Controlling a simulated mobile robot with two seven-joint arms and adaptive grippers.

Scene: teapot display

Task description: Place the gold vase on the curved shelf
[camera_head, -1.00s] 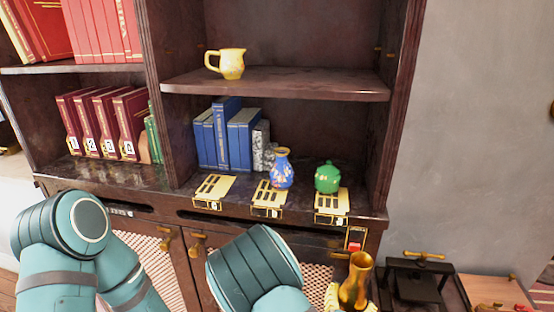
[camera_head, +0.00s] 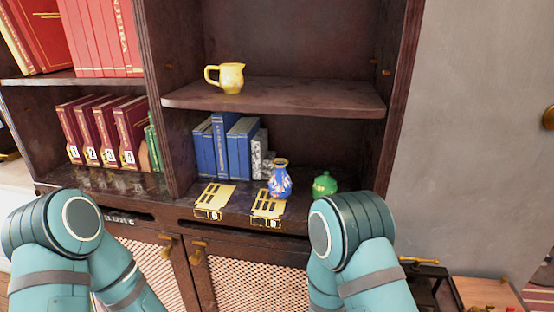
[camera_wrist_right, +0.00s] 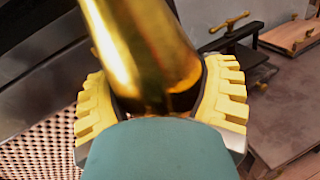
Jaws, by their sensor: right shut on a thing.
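The gold vase (camera_wrist_right: 145,50) fills the upper middle of the right wrist view. My right gripper (camera_wrist_right: 160,95) is shut on it, with a yellow ridged finger on each side. In the head view the vase and right gripper are hidden behind my right arm. The curved shelf (camera_head: 275,97), dark with a bowed front edge, is in the upper middle of the head view. A yellow jug (camera_head: 231,78) stands on its left part, and its middle and right are bare. My left gripper is outside the head view; only its arm shows.
Below the curved shelf stand blue books (camera_head: 220,145), a blue floral vase (camera_head: 280,180) and a green lidded pot (camera_head: 324,184), partly covered by my right arm. Gold plates (camera_head: 215,197) lie along the front edge. A side panel (camera_head: 400,100) bounds the shelf on the right.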

